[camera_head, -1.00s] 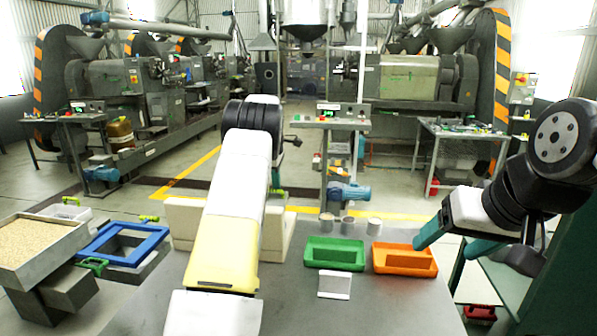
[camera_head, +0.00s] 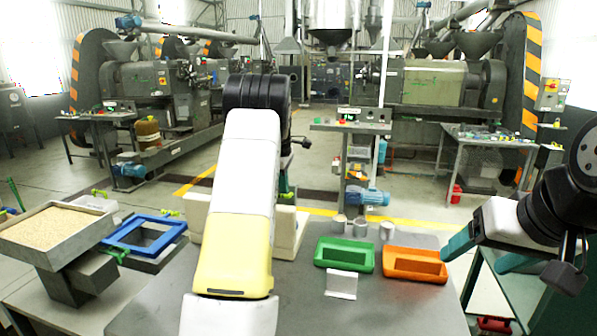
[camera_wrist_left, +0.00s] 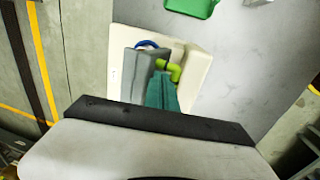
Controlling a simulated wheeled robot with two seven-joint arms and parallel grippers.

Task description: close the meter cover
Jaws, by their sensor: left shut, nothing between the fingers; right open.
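The meter's cream housing (camera_wrist_left: 197,75) is in the left wrist view, with a grey part (camera_wrist_left: 128,73), a blue ring (camera_wrist_left: 147,44) and a yellow-green handle (camera_wrist_left: 173,69). Which part is the cover I cannot tell for sure. My left gripper (camera_wrist_left: 160,78) is shut, its teal fingers at the handle with nothing between them; whether they touch it is unclear. In the head view, my left arm hides the middle of the housing (camera_head: 290,235) and most of the left gripper. My right gripper (camera_head: 472,262) is open and empty, right of the orange tray.
A blue frame (camera_head: 108,241) and a grain-filled tray (camera_head: 15,252) stand left.

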